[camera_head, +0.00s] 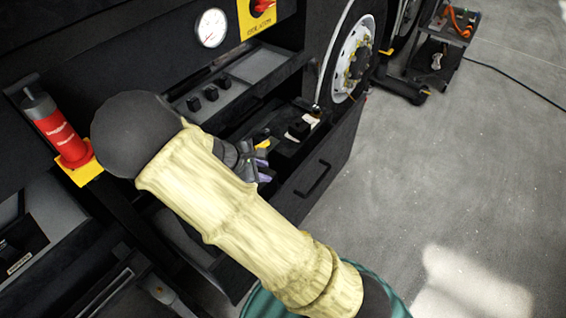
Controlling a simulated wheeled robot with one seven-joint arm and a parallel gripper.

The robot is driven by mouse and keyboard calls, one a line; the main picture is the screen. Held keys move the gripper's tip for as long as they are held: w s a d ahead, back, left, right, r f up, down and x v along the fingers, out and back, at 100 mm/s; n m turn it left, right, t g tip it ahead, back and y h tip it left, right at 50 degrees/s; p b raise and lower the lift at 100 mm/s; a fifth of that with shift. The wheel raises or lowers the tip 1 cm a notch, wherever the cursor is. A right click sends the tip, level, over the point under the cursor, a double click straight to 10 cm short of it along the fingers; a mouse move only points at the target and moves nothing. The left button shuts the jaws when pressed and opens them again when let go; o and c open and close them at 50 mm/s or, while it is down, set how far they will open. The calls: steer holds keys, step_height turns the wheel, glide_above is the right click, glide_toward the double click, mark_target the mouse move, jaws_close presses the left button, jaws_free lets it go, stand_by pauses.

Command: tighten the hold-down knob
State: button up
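My arm, in a pale yellow sleeve, crosses the middle of the view and hides much of the open drawer (322,163). My gripper (264,162) is small and dark and reaches over this drawer from behind the sleeve. Its fingertips are partly hidden, and I cannot tell whether they are open or touching anything. A small black block-like part (299,130) lies in the drawer just right of the gripper, with pale pieces beside it. I cannot clearly make out the hold-down knob; it may be hidden by my arm or too small to tell.
Several small black knobs (211,93) stand on a ledge behind the drawer. A red cylinder (60,130) on a yellow base is at left. A white gauge (211,28) and a wheel (352,60) are behind. A tool cart (440,55) stands back right. The floor (455,170) at right is clear.

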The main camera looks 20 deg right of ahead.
steer(key=s+d+r+m+y+p, duration=0.3)
steer(key=s+r+m+y+p, duration=0.2)
steer(key=s+r+m, duration=0.5)
step_height(320, 180, up, 2)
steer(key=shift+m+g+y, duration=0.4)
steer(key=shift+m+y, duration=0.4)
steer(key=shift+m, duration=0.2)
steer(key=s+r+m, duration=0.1)
steer(key=s+r+m+t, duration=0.1)
steer(key=m, duration=0.1)
steer(key=s+d+r+m+y, duration=0.1)
steer(key=r, duration=0.1)
steer(key=shift+s, duration=0.35)
steer(key=shift+f, duration=0.1)
